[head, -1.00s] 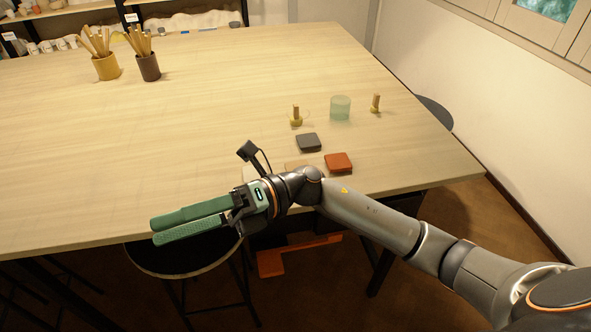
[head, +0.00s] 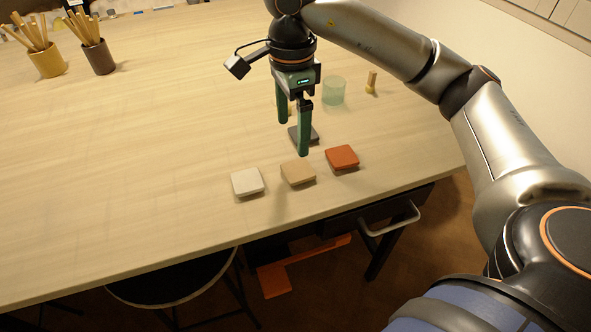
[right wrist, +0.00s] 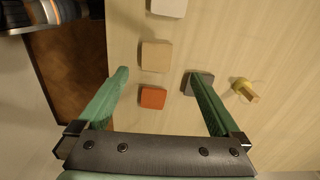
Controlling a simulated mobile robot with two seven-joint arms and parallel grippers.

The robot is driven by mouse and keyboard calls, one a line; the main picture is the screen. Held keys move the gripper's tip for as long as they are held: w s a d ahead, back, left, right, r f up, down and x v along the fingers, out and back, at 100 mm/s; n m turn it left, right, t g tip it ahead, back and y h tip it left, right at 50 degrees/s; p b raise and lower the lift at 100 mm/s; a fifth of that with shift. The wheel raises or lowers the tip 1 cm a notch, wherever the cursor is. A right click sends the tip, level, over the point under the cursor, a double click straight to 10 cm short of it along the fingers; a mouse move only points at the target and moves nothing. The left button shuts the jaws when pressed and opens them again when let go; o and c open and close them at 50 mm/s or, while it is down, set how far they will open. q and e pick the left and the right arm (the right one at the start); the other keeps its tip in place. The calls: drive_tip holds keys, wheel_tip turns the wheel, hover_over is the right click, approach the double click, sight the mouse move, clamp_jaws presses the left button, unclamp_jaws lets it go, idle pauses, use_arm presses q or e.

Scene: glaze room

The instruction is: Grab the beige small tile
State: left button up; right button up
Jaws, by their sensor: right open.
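The beige small tile (head: 298,172) lies on the table near its front edge, between a white tile (head: 247,182) and an orange-red tile (head: 342,157). In the right wrist view the beige tile (right wrist: 156,56) lies ahead of the fingers, with the red tile (right wrist: 153,97) nearer. My right gripper (head: 293,135) points down, open and empty, above the table just behind the beige tile. Its green fingers partly hide a dark grey tile (head: 313,137). In the wrist view one finger overlaps the grey tile (right wrist: 188,84). My left gripper is not in view.
A pale green glass (head: 334,91) and a small wooden-handled tool (head: 371,83) stand behind the tiles at the right. Two cups of wooden tools, one ochre (head: 47,64) and one brown (head: 98,57), stand at the far left. The table's left middle is clear.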

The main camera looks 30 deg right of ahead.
sight(295, 170)
wheel_tip(295, 170, down, 4)
drive_tip(key=shift+s, duration=0.1)
drive_tip(key=f, duration=0.4)
drive_tip(key=shift+s+d+f+p, duration=0.1)
drive_tip(key=shift+s+f+p, duration=0.2)
drive_tip(key=shift+f, duration=0.5)
drive_tip(key=c, duration=1.4)
drive_tip(key=shift+w+r, duration=0.1)
drive_tip(key=shift+r, duration=0.1)
